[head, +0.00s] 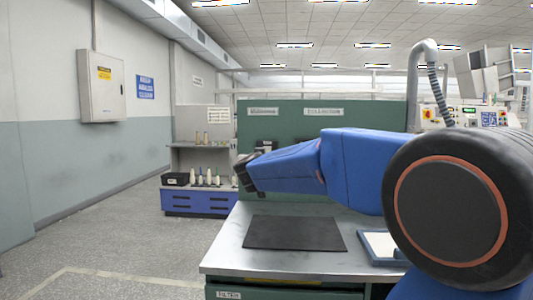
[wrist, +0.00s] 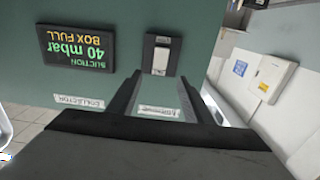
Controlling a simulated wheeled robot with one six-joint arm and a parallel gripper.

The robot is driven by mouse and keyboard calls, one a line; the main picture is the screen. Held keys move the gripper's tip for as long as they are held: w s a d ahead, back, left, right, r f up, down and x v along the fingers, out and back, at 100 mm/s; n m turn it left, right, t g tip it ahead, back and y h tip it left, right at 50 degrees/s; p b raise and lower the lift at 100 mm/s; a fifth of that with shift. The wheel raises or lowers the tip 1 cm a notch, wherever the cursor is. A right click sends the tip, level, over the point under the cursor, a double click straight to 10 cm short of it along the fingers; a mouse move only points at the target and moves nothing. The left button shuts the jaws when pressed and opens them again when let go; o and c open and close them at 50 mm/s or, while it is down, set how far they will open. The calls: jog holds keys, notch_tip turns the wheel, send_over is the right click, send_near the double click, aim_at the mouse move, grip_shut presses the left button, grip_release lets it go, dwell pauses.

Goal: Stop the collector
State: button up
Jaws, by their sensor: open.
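The green panel (head: 290,125) behind the bench carries two white labels. The right one (head: 323,111) reads like "COLLECTOR"; the left label (head: 263,111) is too blurred to read surely. The wrist view, upside down, shows the COLLECTOR label (wrist: 80,102) near a dark display (wrist: 75,48) reading "SUCTION 40 mbar BOX FULL". A black-framed switch or holder with a pale front (wrist: 160,62) lines up with the other label (wrist: 160,112); its state is unclear. My gripper (wrist: 157,85) is open and empty, facing the panel. In the head view my gripper (head: 244,172) and arm hide part of the panel.
The bench (head: 225,258) has a dark mat (head: 294,233) and a blue-edged tray (head: 380,247), partly covered by my arm. A blue cabinet with bobbins (head: 200,203) stands behind left. A grey wall box (head: 102,86) hangs left. The left floor is clear.

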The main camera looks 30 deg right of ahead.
jog(key=x, duration=1)
jog(key=shift+w+d, duration=0.2)
